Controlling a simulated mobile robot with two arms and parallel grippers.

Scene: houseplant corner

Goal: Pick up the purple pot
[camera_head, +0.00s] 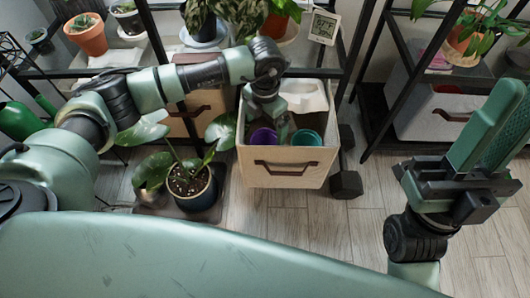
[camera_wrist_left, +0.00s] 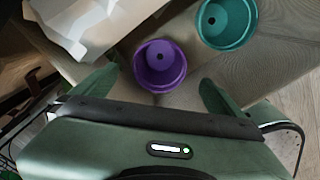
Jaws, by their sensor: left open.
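My left gripper (camera_head: 268,122) reaches down into the bin, above the purple pot. In the left wrist view my left gripper (camera_wrist_left: 155,88) is open, and the purple pot (camera_wrist_left: 152,83) shows its open mouth between and just beyond the two fingertips. The fingers do not visibly touch it. The teal pot (camera_wrist_left: 227,22) is to the right there. My right gripper (camera_head: 490,125) is raised at the right, away from the bin; its finger gap is unclear.
White crumpled material (camera_head: 303,96) lies in the back of the bin. A dumbbell (camera_head: 346,178) stands at the bin's right side. A potted plant (camera_head: 192,187) is on the floor to its left. Shelves with plants rise behind. The wooden floor (camera_head: 330,225) in front is clear.

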